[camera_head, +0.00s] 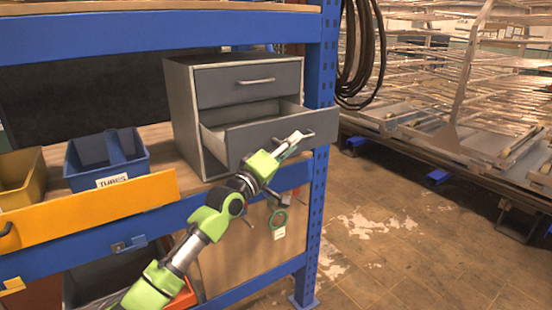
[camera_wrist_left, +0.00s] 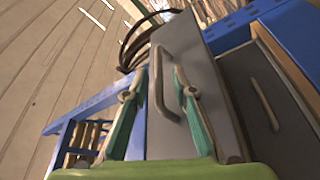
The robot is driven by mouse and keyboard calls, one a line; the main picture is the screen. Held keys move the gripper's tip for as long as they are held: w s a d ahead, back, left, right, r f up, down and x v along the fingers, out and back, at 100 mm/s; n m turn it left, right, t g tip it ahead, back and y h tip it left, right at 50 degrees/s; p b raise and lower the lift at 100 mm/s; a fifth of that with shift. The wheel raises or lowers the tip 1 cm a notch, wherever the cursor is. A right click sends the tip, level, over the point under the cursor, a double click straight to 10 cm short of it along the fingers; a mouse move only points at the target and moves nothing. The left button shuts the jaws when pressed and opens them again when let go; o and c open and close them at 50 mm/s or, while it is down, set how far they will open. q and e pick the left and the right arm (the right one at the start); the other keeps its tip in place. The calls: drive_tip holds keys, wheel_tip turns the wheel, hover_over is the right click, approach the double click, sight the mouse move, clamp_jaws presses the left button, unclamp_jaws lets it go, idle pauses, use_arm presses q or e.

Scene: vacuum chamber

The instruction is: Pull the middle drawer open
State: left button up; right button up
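A grey cabinet (camera_head: 183,108) stands on the workbench. Its top drawer (camera_head: 222,88) is shut, with a light bar handle (camera_head: 256,81). The drawer below it (camera_head: 318,124) is pulled out, its inside partly showing; anything lower is hidden behind its front. My left gripper (camera_head: 292,142) is in front of this drawer's face. In the left wrist view, the gripper's fingers (camera_wrist_left: 156,78) are apart, with the open drawer's handle (camera_wrist_left: 163,82) between them and a gap visible. The top drawer (camera_wrist_left: 262,100) shows at right. My right gripper is in neither view.
A blue bin (camera_head: 138,147) and a yellow bin (camera_head: 30,165) stand left of the cabinet. A blue rack post (camera_head: 320,190) rises beside the open drawer. Black cables (camera_head: 372,50) hang at its right. Floor (camera_head: 400,235) is clear in front of the metal racks.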

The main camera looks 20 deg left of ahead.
use_arm(q)
drive_tip(key=v, duration=0.9)
drive_tip(key=shift+f, duration=0.15)
